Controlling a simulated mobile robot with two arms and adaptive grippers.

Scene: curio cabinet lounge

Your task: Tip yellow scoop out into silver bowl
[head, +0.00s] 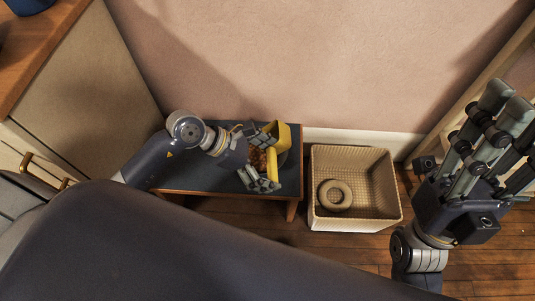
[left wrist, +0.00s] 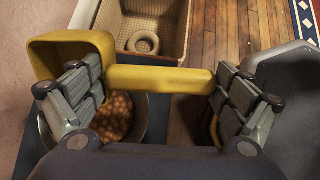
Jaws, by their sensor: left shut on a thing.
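The yellow scoop (head: 280,134) is in my left gripper (head: 263,160) above the low dark-topped table. In the left wrist view, the scoop's boxy head (left wrist: 70,45) is at the left and its handle (left wrist: 160,79) runs between my left gripper's fingers (left wrist: 158,98). The fingers are shut on the scoop. The silver bowl (left wrist: 143,118) is beneath it, holding many small orange-brown balls (left wrist: 115,120); the scoop and fingers hide part of it. I cannot tell whether anything is in the scoop. My right gripper (head: 497,112) is raised at the right, open and empty.
The low table (head: 205,178) stands against the pink wall. A woven cream basket (head: 376,192) with a ring-shaped thing (head: 335,195) inside stands on the wooden floor to its right. A cabinet (head: 85,80) is at the left. A patterned rug edge (left wrist: 305,20) shows in the left wrist view.

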